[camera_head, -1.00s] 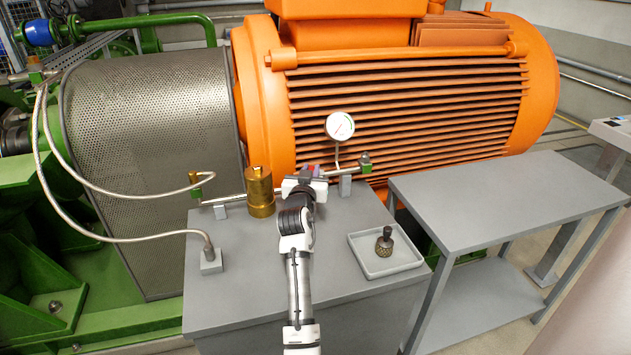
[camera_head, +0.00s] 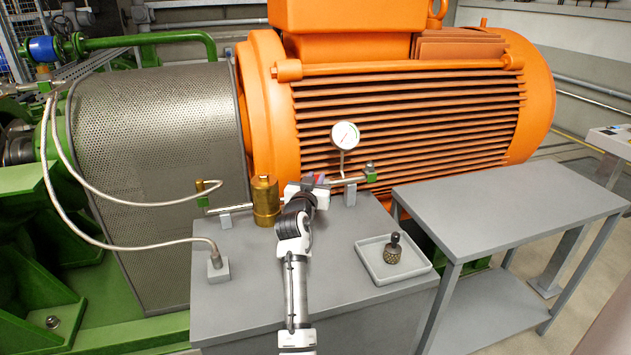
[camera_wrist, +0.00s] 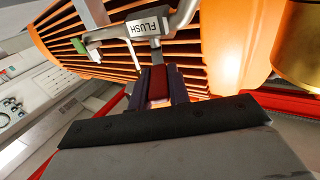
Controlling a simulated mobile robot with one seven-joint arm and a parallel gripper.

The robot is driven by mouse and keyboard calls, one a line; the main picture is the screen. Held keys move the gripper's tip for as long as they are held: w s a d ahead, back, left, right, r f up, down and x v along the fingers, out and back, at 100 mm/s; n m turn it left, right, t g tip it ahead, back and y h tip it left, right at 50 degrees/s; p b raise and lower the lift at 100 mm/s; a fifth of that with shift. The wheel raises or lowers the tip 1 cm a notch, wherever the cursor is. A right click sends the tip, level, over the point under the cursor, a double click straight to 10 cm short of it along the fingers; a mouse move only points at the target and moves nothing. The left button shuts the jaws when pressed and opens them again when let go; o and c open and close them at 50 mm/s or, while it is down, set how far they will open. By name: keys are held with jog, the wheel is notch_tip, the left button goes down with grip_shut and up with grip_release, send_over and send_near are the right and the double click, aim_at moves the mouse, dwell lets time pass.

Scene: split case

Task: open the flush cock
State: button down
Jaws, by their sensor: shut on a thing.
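The flush cock's red handle (camera_wrist: 158,85) sits between the two dark fingers of my gripper (camera_wrist: 159,84) in the wrist view. My gripper is shut on it. A white label reading FLUSH (camera_wrist: 148,27) is on the metal pipe just beyond the handle. In the head view my gripper (camera_head: 313,183) is at the pipe, right of the brass pot (camera_head: 265,200) and below the pressure gauge (camera_head: 345,135). There, a small red and blue patch shows at the gripper's tip, and the cock's body is mostly hidden.
The pipe stands on a grey bench (camera_head: 330,270). A grey tray (camera_head: 370,265) holds a dark-knobbed strainer-like part (camera_head: 393,248). The orange motor (camera_head: 400,120) is close behind. Metal hoses (camera_head: 130,246) run at the left. A clear grey table (camera_head: 510,205) stands at the right.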

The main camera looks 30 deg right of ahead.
jog(key=c, duration=1.3)
grip_release()
jog(key=shift+a, duration=0.1)
jog(key=shift+s+a+f, duration=0.1)
jog(key=shift+s+a, duration=0.1)
jog(key=shift+s, duration=0.05)
jog(key=b+v, duration=0.3)
jog(key=v, duration=1)
jog(key=shift+s, duration=0.1)
